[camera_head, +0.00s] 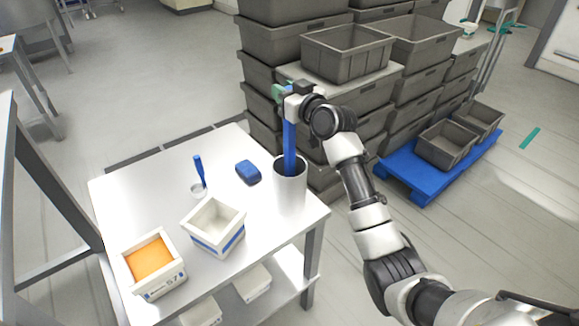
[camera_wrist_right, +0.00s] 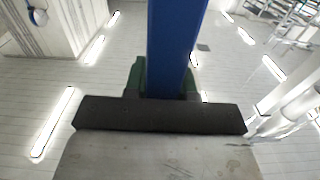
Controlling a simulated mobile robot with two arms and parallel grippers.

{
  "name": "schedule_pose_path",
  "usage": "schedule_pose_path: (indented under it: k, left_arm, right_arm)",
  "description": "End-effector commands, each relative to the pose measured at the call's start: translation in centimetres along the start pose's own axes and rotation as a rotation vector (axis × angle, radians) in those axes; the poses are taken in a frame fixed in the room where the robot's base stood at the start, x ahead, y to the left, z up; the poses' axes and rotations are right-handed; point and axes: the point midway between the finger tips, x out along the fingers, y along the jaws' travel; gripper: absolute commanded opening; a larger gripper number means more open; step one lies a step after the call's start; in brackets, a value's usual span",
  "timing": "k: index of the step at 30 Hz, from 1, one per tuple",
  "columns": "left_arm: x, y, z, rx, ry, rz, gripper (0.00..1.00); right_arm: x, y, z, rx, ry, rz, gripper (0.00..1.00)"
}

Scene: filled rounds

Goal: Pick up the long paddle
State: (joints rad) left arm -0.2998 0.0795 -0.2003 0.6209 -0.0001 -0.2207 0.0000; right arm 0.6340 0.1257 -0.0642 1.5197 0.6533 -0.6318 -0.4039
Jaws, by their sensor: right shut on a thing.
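The long paddle (camera_head: 289,150) is blue and stands upright, its lower part inside a white cylindrical container (camera_head: 290,195) at the table's right side. My right gripper (camera_head: 284,92) is shut on the paddle near its upper end, above the container. In the right wrist view the blue paddle (camera_wrist_right: 172,45) runs up from between the green fingers of the right gripper (camera_wrist_right: 165,82). The paddle's lower end is hidden inside the container. My left gripper is not in view.
The white table (camera_head: 130,200) also holds a blue block (camera_head: 248,172), a small blue-handled tool (camera_head: 200,172), an empty white box (camera_head: 205,235) and a box with orange content (camera_head: 150,258). Stacked grey crates (camera_head: 345,50) stand behind. A blue pallet (camera_head: 405,175) lies on the floor at right.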

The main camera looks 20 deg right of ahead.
Motion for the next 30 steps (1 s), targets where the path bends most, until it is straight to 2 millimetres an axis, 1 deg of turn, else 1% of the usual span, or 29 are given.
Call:
schedule_pose_path:
  k: [2, 10, 14, 17, 20, 30]
  left_arm:
    - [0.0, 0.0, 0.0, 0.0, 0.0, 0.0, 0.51]
    - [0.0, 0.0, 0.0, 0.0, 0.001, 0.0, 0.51]
    - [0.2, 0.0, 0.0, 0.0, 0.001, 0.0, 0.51]
    - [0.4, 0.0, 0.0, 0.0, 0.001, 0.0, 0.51]
    - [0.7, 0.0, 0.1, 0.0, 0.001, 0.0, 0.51]
    - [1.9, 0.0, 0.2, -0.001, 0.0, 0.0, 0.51]
  right_arm:
    - [0.0, 0.0, -0.1, 0.0, 0.002, 0.0, 0.02]
    - [0.0, 0.0, -0.2, -0.001, 0.002, 0.0, 0.02]
    - [0.0, 0.0, -1.0, -0.002, 0.005, 0.0, 0.02]
    - [0.0, 0.0, -2.1, -0.003, 0.006, 0.0, 0.02]
    - [0.0, 0.0, -3.8, -0.004, 0.007, 0.0, 0.02]
    - [0.0, 0.0, -10.8, -0.004, 0.007, 0.0, 0.02]
